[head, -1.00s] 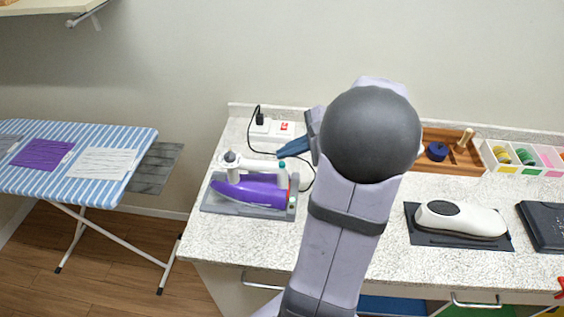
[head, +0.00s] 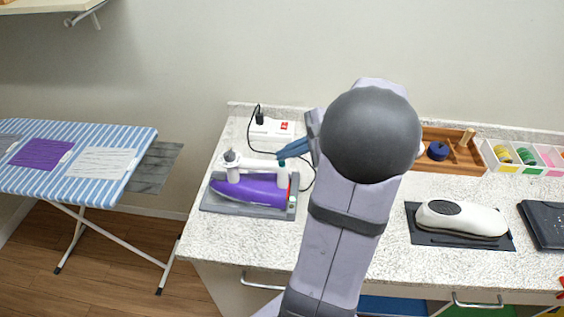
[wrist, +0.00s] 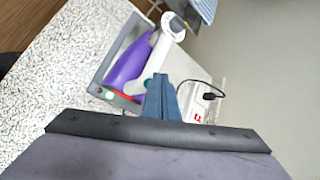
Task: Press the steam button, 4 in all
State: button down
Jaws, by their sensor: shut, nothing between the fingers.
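A purple and white iron (head: 250,190) lies on a grey rest at the left end of the counter. A small teal cap (head: 282,163), which may be the steam button, tops the white post at the right end of its handle. My gripper (head: 280,155) is shut and empty, its blue fingertips right at the cap in the head view. In the wrist view, my gripper (wrist: 161,78) points at the iron (wrist: 130,62), and the teal part (wrist: 147,83) shows beside the fingers. I cannot tell whether the fingertips touch the cap.
A black cord runs from a white power strip (head: 271,129) behind the iron. A striped ironing board (head: 75,165) stands to the left. A white device (head: 460,219) on a dark mat, a wooden tray (head: 464,158) and a compartment box stand to the right. The counter front is clear.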

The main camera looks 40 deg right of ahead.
jog(key=shift+f+b, duration=0.4)
jog(key=shift+f, duration=0.15)
dwell(0.8)
jog(key=shift+r, duration=0.1)
jog(key=shift+r+p, duration=0.85)
jog(key=shift+r, duration=0.05)
jog(key=shift+r, duration=0.1)
jog(key=shift+r+p, duration=2.15)
jog(key=shift+r, duration=0.3)
dwell(0.9)
notch_tip(320, 180, up, 4)
jog(key=shift+f+p, duration=0.15)
jog(key=shift+p, duration=0.95)
jog(key=shift+f, duration=0.1)
